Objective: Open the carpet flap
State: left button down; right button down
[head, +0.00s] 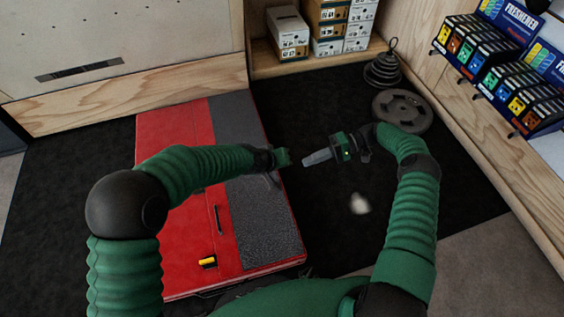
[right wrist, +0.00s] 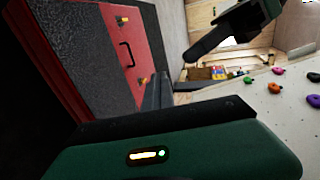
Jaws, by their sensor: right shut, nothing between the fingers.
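A red pad (head: 172,240) lies on the dark floor at the left of the head view. The grey carpet flap (head: 268,222) is a speckled strip that lies flat along its right side. My left gripper (head: 284,158) is over the flap's right edge; its fingers are too small and dark to read, and its arm hides part of the pad. My right gripper (head: 308,160) is shut and empty just right of the pad, pointing left toward the left gripper. The right wrist view shows the red panel (right wrist: 112,55) with a black handle and yellow fittings.
Weight plates (head: 403,110) and a kettlebell-like stack (head: 383,72) stand at the back right. Shoe boxes (head: 288,32) sit at the back wall. An air-freshener rack (head: 480,50) is on the right wall. A small pale blurred thing (head: 360,204) shows near my right arm; dark floor is free there.

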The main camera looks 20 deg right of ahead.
dwell(0.5)
jog(key=c, duration=1.5)
grip_release()
